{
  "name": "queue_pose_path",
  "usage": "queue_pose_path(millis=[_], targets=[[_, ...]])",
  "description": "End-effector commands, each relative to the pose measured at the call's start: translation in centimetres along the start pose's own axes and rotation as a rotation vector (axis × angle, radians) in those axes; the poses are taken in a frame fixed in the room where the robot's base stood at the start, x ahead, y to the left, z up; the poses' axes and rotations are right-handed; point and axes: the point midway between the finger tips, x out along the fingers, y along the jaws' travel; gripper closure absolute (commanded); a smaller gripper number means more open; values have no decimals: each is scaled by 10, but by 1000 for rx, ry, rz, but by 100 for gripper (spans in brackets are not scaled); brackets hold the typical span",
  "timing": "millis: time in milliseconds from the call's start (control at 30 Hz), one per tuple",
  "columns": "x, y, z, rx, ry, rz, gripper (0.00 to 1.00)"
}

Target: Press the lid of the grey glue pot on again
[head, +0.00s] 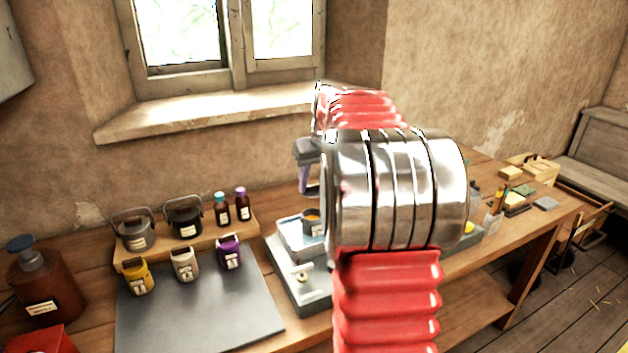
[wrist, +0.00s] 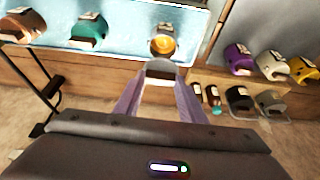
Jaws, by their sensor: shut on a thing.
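In the wrist view, which is upside down, the open pot (wrist: 163,46) shows just beyond my fingertips. My gripper (head: 309,190) points down above the pot from behind my arm. Its purple fingers (wrist: 160,80) are shut on a small grey piece that appears to be the lid (wrist: 161,67). The lid looks apart from the pot's rim.
A brown pump bottle (head: 42,285) stands far left.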

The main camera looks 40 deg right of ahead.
Motion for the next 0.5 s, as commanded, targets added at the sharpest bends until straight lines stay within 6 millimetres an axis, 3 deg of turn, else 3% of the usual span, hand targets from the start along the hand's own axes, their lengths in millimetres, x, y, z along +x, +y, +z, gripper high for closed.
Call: queue_pose_path(millis=[500], targets=[[30, 0, 12, 0, -2, -1, 92]])
